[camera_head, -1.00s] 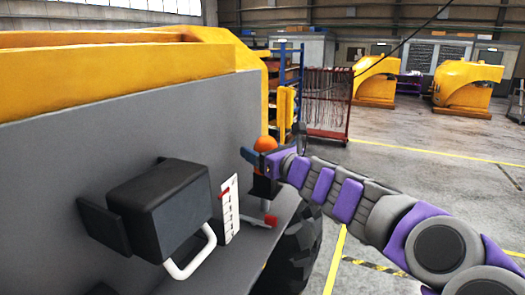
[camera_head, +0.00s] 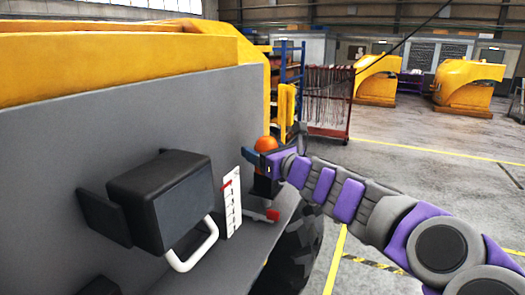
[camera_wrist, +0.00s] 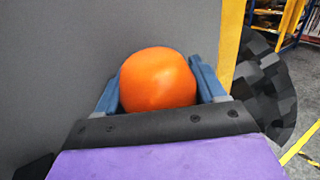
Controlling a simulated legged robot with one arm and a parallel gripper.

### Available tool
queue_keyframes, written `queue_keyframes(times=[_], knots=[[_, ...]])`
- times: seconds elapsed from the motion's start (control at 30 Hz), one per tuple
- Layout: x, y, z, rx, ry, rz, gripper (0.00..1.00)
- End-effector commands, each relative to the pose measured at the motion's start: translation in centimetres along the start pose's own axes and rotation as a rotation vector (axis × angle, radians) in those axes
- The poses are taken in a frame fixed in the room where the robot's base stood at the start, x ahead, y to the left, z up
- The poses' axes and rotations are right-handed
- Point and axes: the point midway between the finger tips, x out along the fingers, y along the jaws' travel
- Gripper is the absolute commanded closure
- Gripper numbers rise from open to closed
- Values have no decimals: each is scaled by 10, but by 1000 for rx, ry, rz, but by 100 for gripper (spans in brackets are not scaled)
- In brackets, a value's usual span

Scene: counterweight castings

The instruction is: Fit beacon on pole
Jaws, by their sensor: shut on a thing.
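The beacon (camera_wrist: 158,80) is a rounded orange dome held between the blue fingers of my gripper (camera_wrist: 160,98) in the wrist view. In the head view the orange beacon (camera_head: 266,144) shows at the end of my arm, close to the grey side of the yellow machine, with my gripper (camera_head: 262,156) shut on it. A dark shape (camera_head: 266,186) shows just below the gripper; I cannot tell whether it is the beacon's base or the pole. No pole can be clearly made out, and the beacon's underside is hidden in the wrist view.
A black box with a white handle (camera_head: 165,200) sticks out from the grey panel (camera_head: 120,130) on the left. A white marked plate (camera_head: 231,203) and a red-tipped lever (camera_head: 263,214) stand near the grey ledge. A large black tyre (camera_head: 298,240) is below. Open floor lies to the right.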

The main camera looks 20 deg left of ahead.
Motion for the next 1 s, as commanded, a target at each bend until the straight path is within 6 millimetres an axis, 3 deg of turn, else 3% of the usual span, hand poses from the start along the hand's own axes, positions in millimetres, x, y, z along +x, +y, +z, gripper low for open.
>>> queue_keyframes(times=[0.33,1.0], knots=[[-2,-1,-4,0,-1,0,72],[-1,0,12,0,-2,0,72]])
